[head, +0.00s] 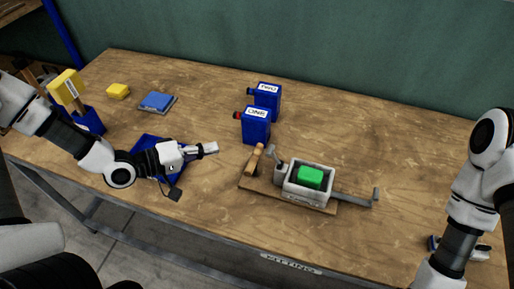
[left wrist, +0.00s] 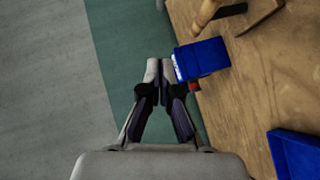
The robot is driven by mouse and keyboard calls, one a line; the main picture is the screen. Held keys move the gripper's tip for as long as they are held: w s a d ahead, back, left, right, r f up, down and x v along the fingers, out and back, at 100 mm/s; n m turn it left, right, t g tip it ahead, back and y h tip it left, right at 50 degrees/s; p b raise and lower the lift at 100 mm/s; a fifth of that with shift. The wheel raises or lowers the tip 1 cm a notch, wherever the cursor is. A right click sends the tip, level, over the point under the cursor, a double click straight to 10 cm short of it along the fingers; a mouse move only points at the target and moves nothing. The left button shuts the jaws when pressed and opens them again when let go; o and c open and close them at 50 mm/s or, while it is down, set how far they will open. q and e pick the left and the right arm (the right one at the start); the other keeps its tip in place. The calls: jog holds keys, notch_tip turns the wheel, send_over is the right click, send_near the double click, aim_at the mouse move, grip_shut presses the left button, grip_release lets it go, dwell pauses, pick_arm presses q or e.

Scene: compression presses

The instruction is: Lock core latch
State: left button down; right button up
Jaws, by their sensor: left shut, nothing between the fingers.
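A small press with a light grey open box (head: 308,194) stands on a wooden base (head: 262,190) at the table's front middle. A green block (head: 310,177) sits in the box. A wooden handle (head: 255,158) and a small grey lever (head: 279,166) stand at its left. A grey bar with an upturned end (head: 375,197) sticks out at its right. I cannot tell which part is the core latch. My left gripper (head: 213,148) is shut and empty, left of the press and apart from it. Its fingers also show in the left wrist view (left wrist: 159,68). My right gripper is out of view.
Two blue labelled canisters, front (head: 256,131) and back (head: 267,97), stand behind the press. A blue tray (head: 148,146) lies under my left arm. A blue-grey pad (head: 157,102) and a yellow block (head: 118,91) lie at the back left. The table's right side is mostly clear.

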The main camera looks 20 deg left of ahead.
aim_at(275, 157)
pick_arm(q)
jog(key=x, duration=0.4)
jog(key=s+d+p+x, duration=0.1)
jog(key=x, duration=0.6)
jog(key=shift+d+f, duration=0.15)
jog(key=shift+d, duration=0.35)
jog(key=shift+d+f, duration=0.3)
jog(key=shift+d, duration=0.2)
